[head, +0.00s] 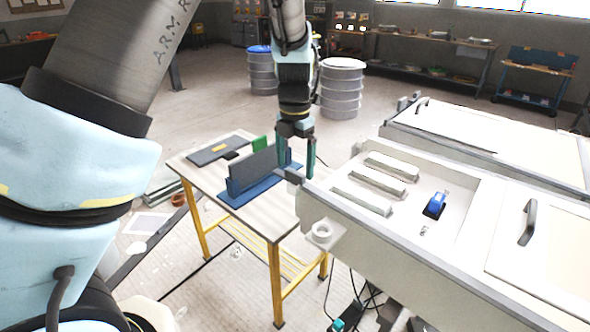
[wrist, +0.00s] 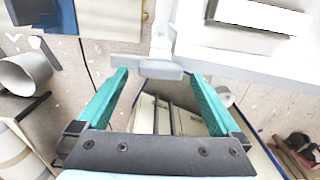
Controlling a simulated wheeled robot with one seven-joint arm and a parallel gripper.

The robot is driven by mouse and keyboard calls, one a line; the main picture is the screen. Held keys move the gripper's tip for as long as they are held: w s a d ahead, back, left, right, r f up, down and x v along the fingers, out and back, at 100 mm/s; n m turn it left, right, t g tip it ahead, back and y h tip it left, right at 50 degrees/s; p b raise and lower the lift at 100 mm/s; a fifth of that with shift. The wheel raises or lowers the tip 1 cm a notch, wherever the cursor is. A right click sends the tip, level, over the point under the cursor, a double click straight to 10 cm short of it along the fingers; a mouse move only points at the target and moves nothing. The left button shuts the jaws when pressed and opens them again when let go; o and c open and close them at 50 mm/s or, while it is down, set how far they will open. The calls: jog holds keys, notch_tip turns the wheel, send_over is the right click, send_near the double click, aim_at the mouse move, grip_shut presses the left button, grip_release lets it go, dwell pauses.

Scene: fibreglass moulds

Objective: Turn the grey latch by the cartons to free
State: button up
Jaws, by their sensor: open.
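The grey latch (wrist: 147,66) is a flat bar on a pale stem at the edge of the white bench. In the head view the latch (head: 291,176) sticks out from the bench's near left corner, partly hidden by a finger. My gripper (head: 296,160) points down over this corner, with its green fingers apart. In the wrist view the gripper (wrist: 160,73) has its open fingertips on either side of the latch, with nothing held. I cannot tell from these views whether the fingers touch the bar. I cannot make out cartons with certainty.
The white bench (head: 400,237) fills the right, with long pale blocks (head: 362,200) and a blue tool (head: 437,204) in its recess. A wooden table (head: 265,219) with yellow legs holds a blue stand (head: 243,192) close left of the gripper. Drums (head: 342,88) stand behind.

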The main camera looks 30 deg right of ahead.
aim_at(295, 172)
notch_tip(295, 172, up, 9)
jog(key=b, duration=0.1)
jog(key=shift+f, duration=0.15)
dwell(0.4)
jog(key=w+a+f+m, duration=0.2)
jog(key=a+m, duration=0.3)
jog(key=a, duration=0.4)
jog(key=w+a+f+m, duration=0.15)
jog(key=a+m, duration=0.25)
jog(key=a, duration=0.5)
jog(key=s+a+f+m, duration=0.1)
jog(key=s+a+m, duration=0.2)
jog(key=a+m, duration=0.4)
jog(key=s+a+f+m+t, duration=0.1)
jog(key=s+a+m, duration=0.2)
jog(key=a+m, duration=0.4)
jog(key=a, duration=0.4)
jog(key=shift+s+a+f+m+t, duration=0.15)
jog(key=shift+f+m+t, duration=0.15)
